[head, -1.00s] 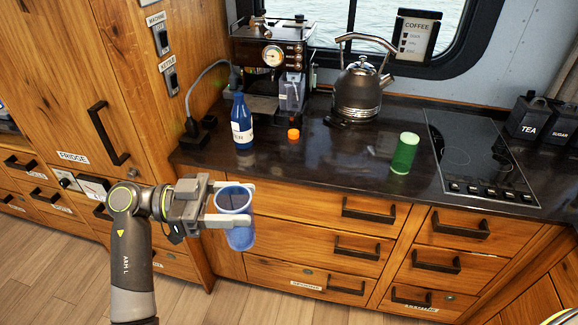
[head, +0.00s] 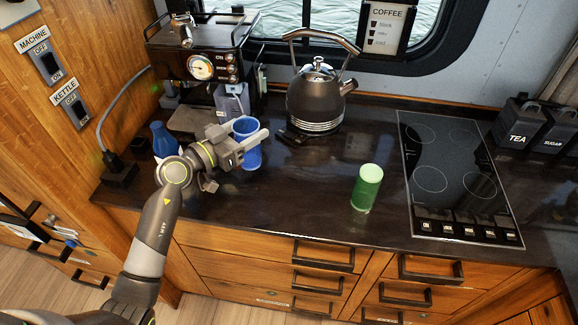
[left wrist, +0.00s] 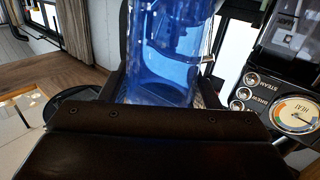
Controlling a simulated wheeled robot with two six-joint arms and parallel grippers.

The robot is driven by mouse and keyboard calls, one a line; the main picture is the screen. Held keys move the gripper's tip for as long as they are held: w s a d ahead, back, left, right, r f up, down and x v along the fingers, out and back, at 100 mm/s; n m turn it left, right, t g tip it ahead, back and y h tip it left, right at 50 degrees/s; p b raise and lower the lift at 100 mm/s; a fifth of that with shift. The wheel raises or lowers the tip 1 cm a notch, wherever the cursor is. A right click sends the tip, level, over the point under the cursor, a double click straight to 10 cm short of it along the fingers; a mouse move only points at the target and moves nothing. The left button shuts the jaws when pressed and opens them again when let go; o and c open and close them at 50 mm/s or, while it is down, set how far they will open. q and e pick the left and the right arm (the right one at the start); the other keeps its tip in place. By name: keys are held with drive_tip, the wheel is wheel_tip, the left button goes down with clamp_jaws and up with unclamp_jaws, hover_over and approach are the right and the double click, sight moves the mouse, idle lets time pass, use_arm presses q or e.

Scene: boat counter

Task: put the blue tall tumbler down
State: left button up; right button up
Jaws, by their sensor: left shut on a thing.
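The blue tall tumbler (head: 252,159) is upright over the dark counter (head: 300,215), in front of the coffee machine. My left gripper (head: 248,142) is shut on it, with its fingers around the upper part of its wall. I cannot tell whether the tumbler's base touches the counter. In the left wrist view the see-through blue tumbler (left wrist: 165,60) fills the space between the fingers. My right gripper is not in view.
A green tumbler (head: 367,188) stands right of centre, left of the hob (head: 452,170). A kettle (head: 316,97) and coffee machine (head: 205,65) stand behind. A blue bottle (head: 162,138) is partly hidden by my left arm. The counter's front middle is clear.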

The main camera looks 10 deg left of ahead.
sight(242, 166)
use_arm(q)
drive_tip(key=f+b, duration=0.1)
drive_tip(key=f, duration=0.1)
drive_tip(key=f+b, duration=0.1)
drive_tip(key=f, duration=0.2)
drive_tip(key=shift+s+a+f, duration=0.15)
drive_tip(key=shift+s+f, duration=0.05)
wheel_tip(242, 166, down, 4)
drive_tip(key=shift+w+b, duration=0.15)
drive_tip(key=shift+b, duration=0.55)
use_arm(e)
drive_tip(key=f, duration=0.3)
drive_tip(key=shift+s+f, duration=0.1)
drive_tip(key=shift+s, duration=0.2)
use_arm(q)
drive_tip(key=o, duration=1.1)
drive_tip(key=shift+f, duration=0.15)
drive_tip(key=shift+o, duration=0.2)
